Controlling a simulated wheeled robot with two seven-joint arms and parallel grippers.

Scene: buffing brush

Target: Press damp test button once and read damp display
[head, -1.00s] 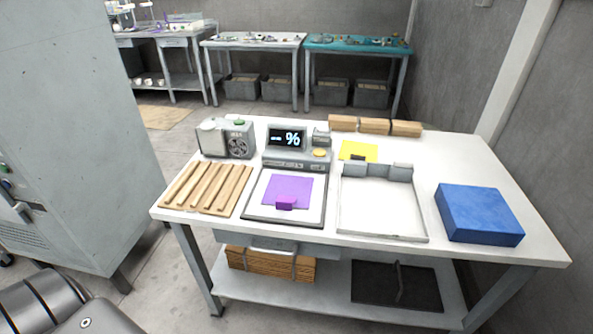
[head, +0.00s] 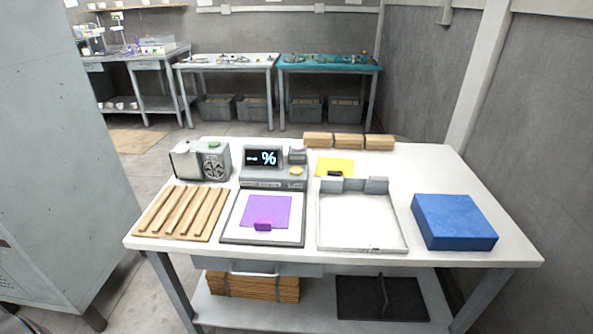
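The damp tester (head: 273,180) stands at the back middle of the white table. Its dark display (head: 263,157) shows dashes and a percent sign. A yellow button (head: 296,171) sits on its right side. In front of it is a framed white plate (head: 236,226) with a purple sheet (head: 266,209) and a small purple block (head: 263,224) on it. A grey device (head: 200,161) with a green button (head: 214,145) and a round grille stands to its left. Neither of my grippers is in view.
A slatted wooden rack (head: 180,213) lies at the table's left and a blue block (head: 453,221) at the right. A white tray (head: 362,222), a yellow sheet (head: 341,166) and wooden blocks (head: 348,141) are near the middle and back. A grey cabinet (head: 60,170) stands at left.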

